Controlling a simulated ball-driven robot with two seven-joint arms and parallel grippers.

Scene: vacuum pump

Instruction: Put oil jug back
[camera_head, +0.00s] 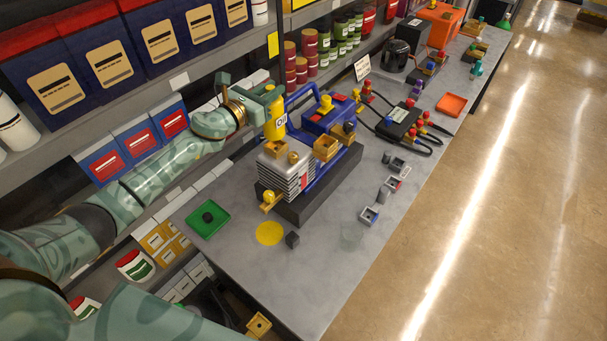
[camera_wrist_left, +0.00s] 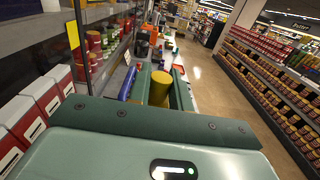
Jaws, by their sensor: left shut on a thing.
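The yellow oil jug (camera_head: 275,127) is upright above the near end of the vacuum pump (camera_head: 318,150), close over a gold fitting; I cannot tell whether they touch. My left gripper (camera_head: 272,98) is shut on the jug's upper part. In the left wrist view the yellow jug (camera_wrist_left: 159,88) shows between the two green fingers of the gripper (camera_wrist_left: 160,98). A flat yellow round spot (camera_head: 269,233) lies bare on the grey bench (camera_head: 290,285) in front of the pump. My right gripper is not seen.
Stocked shelves line the left. The bench's near end is clear.

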